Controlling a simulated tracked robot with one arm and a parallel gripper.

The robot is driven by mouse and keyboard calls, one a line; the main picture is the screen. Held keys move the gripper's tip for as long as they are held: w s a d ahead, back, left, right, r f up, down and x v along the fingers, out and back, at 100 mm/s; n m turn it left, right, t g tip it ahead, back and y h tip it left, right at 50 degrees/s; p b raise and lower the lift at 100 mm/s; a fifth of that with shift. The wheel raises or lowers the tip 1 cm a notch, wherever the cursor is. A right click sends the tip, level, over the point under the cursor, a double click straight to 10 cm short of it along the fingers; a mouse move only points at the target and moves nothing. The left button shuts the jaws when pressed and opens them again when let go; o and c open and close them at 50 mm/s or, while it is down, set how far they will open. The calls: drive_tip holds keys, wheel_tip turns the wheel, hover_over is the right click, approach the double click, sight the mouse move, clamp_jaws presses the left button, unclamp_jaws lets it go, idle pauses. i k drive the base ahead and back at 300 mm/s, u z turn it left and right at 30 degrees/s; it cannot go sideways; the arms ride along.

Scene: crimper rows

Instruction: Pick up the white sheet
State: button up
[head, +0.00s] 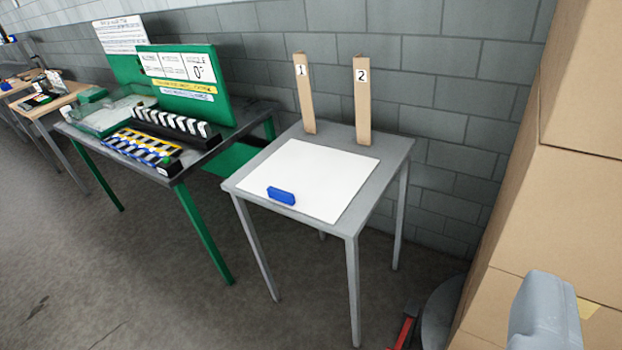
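The white sheet (319,179) lies flat on the top of a small grey table (390,152) in the middle of the view. A blue block (281,196) rests on the sheet near its front left edge. No fingers of my gripper can be made out. A rounded grey part at the bottom right may belong to my arm, but I cannot tell.
Two wooden uprights marked 1 (305,95) and 2 (361,100) stand at the table's back edge. A green-legged workbench (203,157) with racks is on the left. Cardboard boxes (555,215) rise on the right. The floor in front (130,280) is clear.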

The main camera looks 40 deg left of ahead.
sight(319, 181)
drive_tip(key=k, duration=1.3)
drive_tip(key=u, duration=0.45)
drive_tip(key=i, duration=0.6)
drive_tip(key=u, duration=0.9)
drive_tip(key=i, duration=1.55)
drive_tip(key=z, duration=0.75)
drive_tip(key=i, duration=0.75)
drive_tip(key=z, duration=0.45)
drive_tip(key=k, duration=0.8)
drive_tip(key=z, duration=0.45)
drive_tip(key=i, duration=0.1)
drive_tip(key=u, duration=0.3)
